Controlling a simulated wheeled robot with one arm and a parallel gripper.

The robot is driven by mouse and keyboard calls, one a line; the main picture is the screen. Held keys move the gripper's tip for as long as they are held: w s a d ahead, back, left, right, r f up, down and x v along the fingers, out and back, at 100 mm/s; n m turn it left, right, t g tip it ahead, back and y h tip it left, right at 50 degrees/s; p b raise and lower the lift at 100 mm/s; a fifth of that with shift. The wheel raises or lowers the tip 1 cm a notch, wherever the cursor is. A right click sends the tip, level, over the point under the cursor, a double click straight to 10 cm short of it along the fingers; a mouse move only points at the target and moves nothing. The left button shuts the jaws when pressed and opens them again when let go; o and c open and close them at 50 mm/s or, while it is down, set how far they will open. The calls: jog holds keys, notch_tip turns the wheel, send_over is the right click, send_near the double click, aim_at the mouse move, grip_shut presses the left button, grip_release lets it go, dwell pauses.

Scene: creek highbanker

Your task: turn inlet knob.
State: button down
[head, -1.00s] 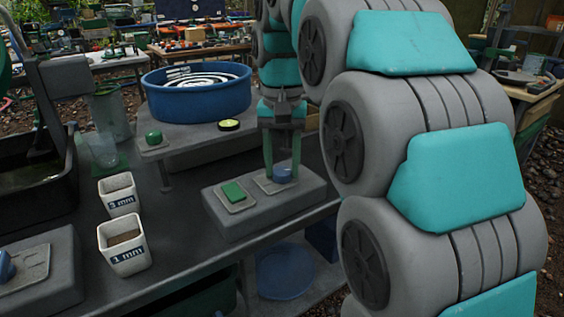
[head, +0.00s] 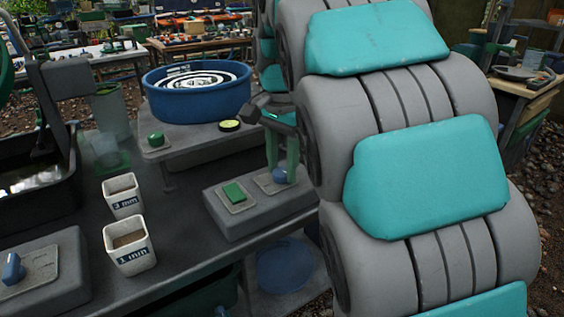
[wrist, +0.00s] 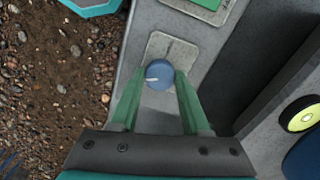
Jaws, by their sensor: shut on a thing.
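A round blue knob (head: 279,175) stands on a light plate on the right part of a grey control block (head: 240,223). In the wrist view the knob (wrist: 159,74) shows a short pale mark on its face. My gripper (head: 281,165) reaches down to it from above, its two green fingers on opposite sides of the knob, shut on it. In the wrist view my gripper (wrist: 161,82) has its fingertips at the knob's sides. No label names this knob. Another blue knob (head: 12,268) sits on a separate grey block at the left.
A green rectangular button (head: 234,193) is beside the gripped knob. A blue round tub (head: 197,102), a green knob (head: 156,139) and a yellow-faced disc (head: 230,125) stand behind. Two white cups (head: 122,196) stand on the bench to the left.

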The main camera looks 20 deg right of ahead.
dwell(0.4)
jog(key=shift+c, duration=1.9)
grip_release()
